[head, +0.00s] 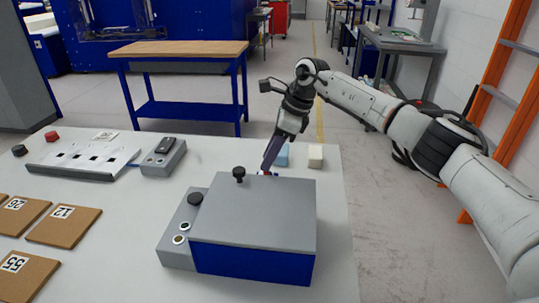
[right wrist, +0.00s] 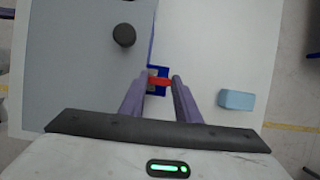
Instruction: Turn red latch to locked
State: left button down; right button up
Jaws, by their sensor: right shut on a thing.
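The red latch (right wrist: 160,81) sits on a small blue mount at the edge of a grey-lidded box, in the right wrist view. My right gripper (right wrist: 160,79) is shut on the red latch, with one purple finger on each side of it. In the head view my right gripper (head: 267,170) reaches down behind the far edge of the box (head: 255,262), and the latch is mostly hidden there. The box has a blue front, a closed grey lid (head: 262,212) and a black knob (head: 239,174) on the lid. My left gripper is in neither view.
A light blue block (head: 283,157) and a cream block (head: 315,156) lie on the white table (head: 335,240) beyond the box. A grey slotted fixture (head: 80,157), a small grey device (head: 164,158) and brown numbered boards (head: 64,226) lie at the left.

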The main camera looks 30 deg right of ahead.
jog(key=o, duration=1)
jog(key=shift+o, duration=0.2)
jog(key=b+v, duration=0.1)
jog(key=v, duration=0.9)
jog(key=shift+r, duration=0.15)
jog(key=shift+s, duration=0.1)
